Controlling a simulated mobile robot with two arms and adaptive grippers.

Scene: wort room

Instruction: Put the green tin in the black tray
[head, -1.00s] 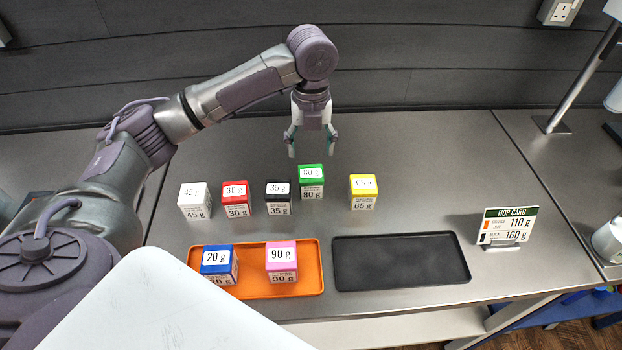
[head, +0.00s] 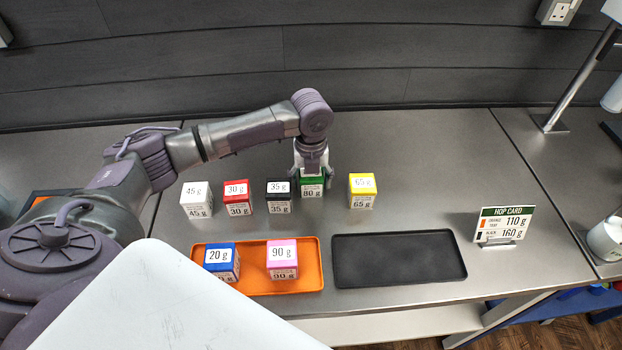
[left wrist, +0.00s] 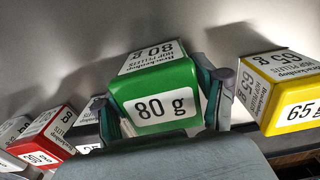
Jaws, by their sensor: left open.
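The green tin (head: 312,188), marked 80 g, stands on the steel counter in the row of tins. My left gripper (head: 312,170) is directly above and around it, hiding its top in the head view. In the left wrist view the green tin (left wrist: 155,95) sits between the two open fingers (left wrist: 160,108), one on each side. I cannot tell whether the fingers touch it. The black tray (head: 400,260) lies empty at the front of the counter, right of the orange tray. My right gripper is not in view.
White (head: 197,200), red (head: 238,198) and black (head: 279,197) tins stand left of the green one; a yellow tin (head: 362,191) stands right. The orange tray (head: 313,262) holds blue (head: 221,262) and pink (head: 283,259) tins. A hop card (head: 503,225) reads orange 110 g, black 160 g.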

